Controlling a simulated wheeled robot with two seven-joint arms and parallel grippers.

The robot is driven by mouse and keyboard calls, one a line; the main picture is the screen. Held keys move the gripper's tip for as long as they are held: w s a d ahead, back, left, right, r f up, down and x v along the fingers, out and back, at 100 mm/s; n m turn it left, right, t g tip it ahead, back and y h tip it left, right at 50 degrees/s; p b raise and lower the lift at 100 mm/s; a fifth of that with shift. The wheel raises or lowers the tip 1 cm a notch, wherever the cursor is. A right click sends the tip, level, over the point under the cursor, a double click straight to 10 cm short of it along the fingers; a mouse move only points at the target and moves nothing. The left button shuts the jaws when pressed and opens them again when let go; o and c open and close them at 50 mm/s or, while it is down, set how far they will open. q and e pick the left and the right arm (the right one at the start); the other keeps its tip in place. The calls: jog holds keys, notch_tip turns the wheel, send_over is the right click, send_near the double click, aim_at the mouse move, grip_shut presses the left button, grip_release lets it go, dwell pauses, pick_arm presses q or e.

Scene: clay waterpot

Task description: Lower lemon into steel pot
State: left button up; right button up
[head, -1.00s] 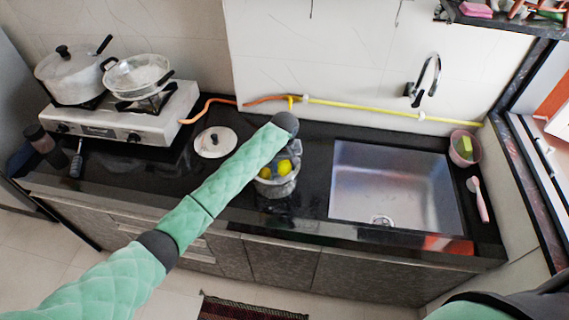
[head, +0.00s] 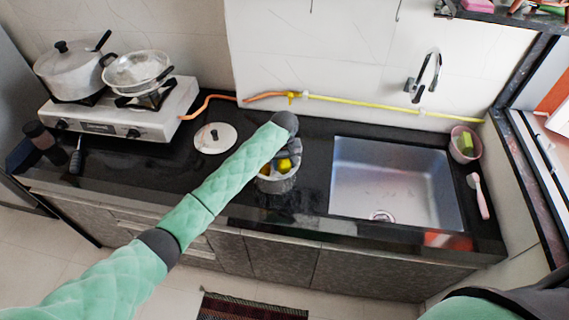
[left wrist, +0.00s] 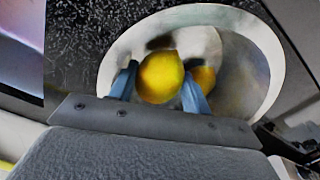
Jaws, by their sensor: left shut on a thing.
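The steel pot (head: 277,184) stands on the black counter left of the sink. A yellow lemon (head: 285,166) shows at its mouth in the head view, beneath my left gripper (head: 287,160). In the left wrist view the lemon (left wrist: 161,77) sits between the two blue-grey fingers (left wrist: 160,88), which are shut on it. The pot's pale rim (left wrist: 276,60) surrounds the lemon and fingertips in that view. A second yellow-orange fruit (left wrist: 204,78) lies inside the pot, partly behind the right finger. My forearm hides part of the pot's left side. My right gripper is out of view.
A round lid (head: 215,138) lies left of the pot. The sink (head: 395,185) is to the right, with a tap (head: 424,80) behind it. The stove (head: 120,118) carries two pans at the left. A yellow-orange hose (head: 370,107) runs along the wall.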

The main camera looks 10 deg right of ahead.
pick_arm(q)
jog(key=o, duration=1.1)
